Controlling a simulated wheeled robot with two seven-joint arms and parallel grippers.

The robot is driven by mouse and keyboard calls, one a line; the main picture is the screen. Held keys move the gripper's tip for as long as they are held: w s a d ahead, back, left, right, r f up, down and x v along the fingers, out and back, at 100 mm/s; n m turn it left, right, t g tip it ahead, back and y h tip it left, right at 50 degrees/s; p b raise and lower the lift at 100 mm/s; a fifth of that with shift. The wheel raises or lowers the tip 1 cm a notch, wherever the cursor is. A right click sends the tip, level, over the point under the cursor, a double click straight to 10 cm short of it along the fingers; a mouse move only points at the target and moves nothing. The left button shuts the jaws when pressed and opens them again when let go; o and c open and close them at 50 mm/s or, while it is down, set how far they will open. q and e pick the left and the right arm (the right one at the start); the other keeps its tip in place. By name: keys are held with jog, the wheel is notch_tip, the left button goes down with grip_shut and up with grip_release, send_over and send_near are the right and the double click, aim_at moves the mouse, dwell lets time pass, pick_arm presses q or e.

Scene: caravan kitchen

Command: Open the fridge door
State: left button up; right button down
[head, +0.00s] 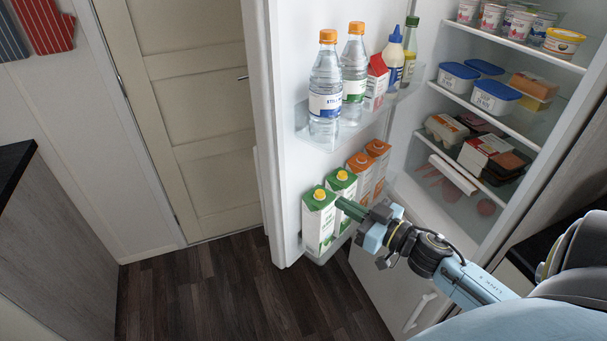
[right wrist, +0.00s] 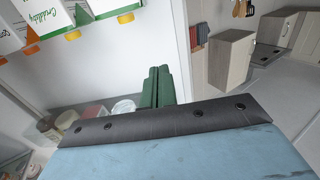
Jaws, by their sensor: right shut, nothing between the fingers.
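The fridge door (head: 283,150) stands wide open, swung out to the left, with its inner side and loaded shelves showing in the head view. The fridge interior (head: 440,205) is exposed to the right of it. My right gripper (head: 342,204) is shut and empty, its green fingers in front of the lower door shelf, beside the green-and-white cartons. I cannot tell whether it touches them. In the right wrist view the shut green fingers (right wrist: 157,88) show beside the white inner side of the door (right wrist: 130,50). My left gripper is not in view.
Water bottles (head: 325,85) stand on the upper door shelf, cartons (head: 319,218) on the lower one. Tubs (head: 495,96) and packages fill the fridge shelves. A closed beige door (head: 185,110) is behind at left. The dark floor (head: 210,290) is clear. A counter (head: 15,170) stands far left.

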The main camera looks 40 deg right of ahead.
aim_at(294, 175)
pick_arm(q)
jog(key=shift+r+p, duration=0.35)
pick_arm(e)
jog(key=x, duration=1.3)
jog(key=shift+d, duration=0.1)
